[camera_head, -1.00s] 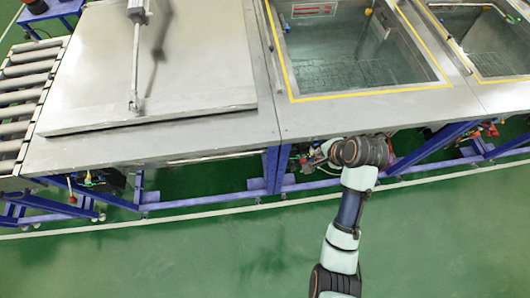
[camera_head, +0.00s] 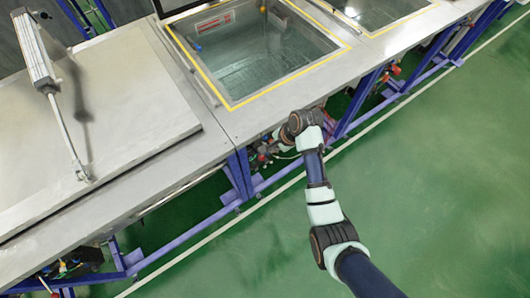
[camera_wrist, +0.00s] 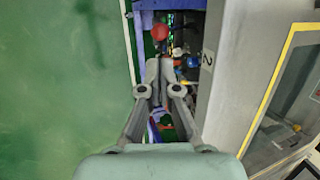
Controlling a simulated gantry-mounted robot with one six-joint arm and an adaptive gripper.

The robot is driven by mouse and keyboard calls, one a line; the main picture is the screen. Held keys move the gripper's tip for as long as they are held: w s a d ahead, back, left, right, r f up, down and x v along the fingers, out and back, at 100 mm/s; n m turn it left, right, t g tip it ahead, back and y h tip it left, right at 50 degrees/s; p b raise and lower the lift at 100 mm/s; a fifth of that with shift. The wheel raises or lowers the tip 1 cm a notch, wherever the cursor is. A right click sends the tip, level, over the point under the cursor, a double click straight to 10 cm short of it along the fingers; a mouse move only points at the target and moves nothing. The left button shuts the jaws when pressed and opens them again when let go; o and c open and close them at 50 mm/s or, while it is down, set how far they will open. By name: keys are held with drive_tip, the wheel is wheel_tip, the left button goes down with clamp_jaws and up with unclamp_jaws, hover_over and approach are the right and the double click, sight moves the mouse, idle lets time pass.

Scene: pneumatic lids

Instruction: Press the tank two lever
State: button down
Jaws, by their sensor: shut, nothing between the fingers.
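The tank marked "2" (camera_wrist: 207,58) fills the right of the wrist view, with a yellow line along its rim. In the head view an open, water-filled tank with a yellow rim (camera_head: 236,104) stands beyond my arm. A red round knob (camera_wrist: 160,32), which looks like a lever end, shows under the tank's edge, just past my fingertips. My gripper (camera_wrist: 160,66) is shut and empty, pointing at the space under the tank's edge. Whether it touches the knob I cannot tell. In the head view my gripper is largely hidden by the wrist.
A closed flat lid (camera_head: 120,110) with a cylinder and rod covers the tank at left. Another open tank (camera_head: 375,8) is at upper right. Blue frame legs and rails (camera_head: 190,235) run below the tanks. The green floor (camera_head: 440,190) in front is clear.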

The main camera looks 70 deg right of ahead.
sight(263, 156)
drive_tip(key=b+x, duration=0.1)
drive_tip(key=x, duration=0.8)
drive_tip(key=shift+f+b, duration=0.1)
drive_tip(key=shift+b, duration=0.2)
